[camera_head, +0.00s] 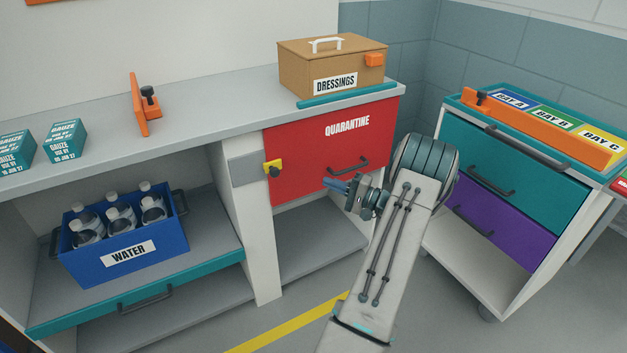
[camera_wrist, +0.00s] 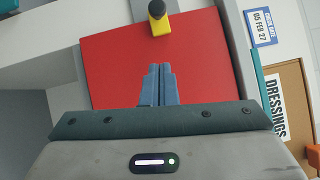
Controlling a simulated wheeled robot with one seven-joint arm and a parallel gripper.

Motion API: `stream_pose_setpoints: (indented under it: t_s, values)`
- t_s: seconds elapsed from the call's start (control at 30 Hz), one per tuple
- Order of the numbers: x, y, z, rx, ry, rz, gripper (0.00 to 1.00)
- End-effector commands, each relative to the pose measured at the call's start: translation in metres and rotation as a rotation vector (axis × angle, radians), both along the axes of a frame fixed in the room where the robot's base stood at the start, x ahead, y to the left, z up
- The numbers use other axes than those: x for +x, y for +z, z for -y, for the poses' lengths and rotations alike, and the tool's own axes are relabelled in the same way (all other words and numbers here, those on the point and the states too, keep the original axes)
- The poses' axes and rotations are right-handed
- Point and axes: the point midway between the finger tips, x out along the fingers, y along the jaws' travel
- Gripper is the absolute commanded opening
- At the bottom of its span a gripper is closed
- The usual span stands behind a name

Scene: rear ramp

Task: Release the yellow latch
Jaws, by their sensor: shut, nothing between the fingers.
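The yellow latch (camera_head: 273,168) with a dark knob sits at the left edge of the red QUARANTINE drawer front (camera_head: 310,155), beside a grey plate. In the wrist view the latch (camera_wrist: 159,18) is at the top, beyond my fingertips. My gripper (camera_head: 328,183) is in front of the red panel, to the right of the latch and apart from it. In the wrist view my gripper (camera_wrist: 158,68) has its blue fingers together and empty, pointing toward the latch. The drawer's dark handle (camera_head: 348,165) is close to my gripper in the head view.
A DRESSINGS box (camera_head: 310,72) stands on the counter (camera_head: 215,100) above the drawer. A blue WATER crate (camera_head: 95,258) with bottles is on the lower left shelf. A cart (camera_head: 465,230) with teal and purple drawers stands right of my arm. Floor shows between them.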

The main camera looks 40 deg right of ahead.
Motion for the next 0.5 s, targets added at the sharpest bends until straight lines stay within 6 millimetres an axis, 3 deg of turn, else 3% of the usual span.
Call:
stream_pose_setpoints:
  t_s: [0.4,0.5]
  values:
    - [0.079,0.009,-0.034,-0.001,0.006,0.0,0.0]
    - [0.088,0.012,-0.048,0.001,0.005,-0.001,0.0]
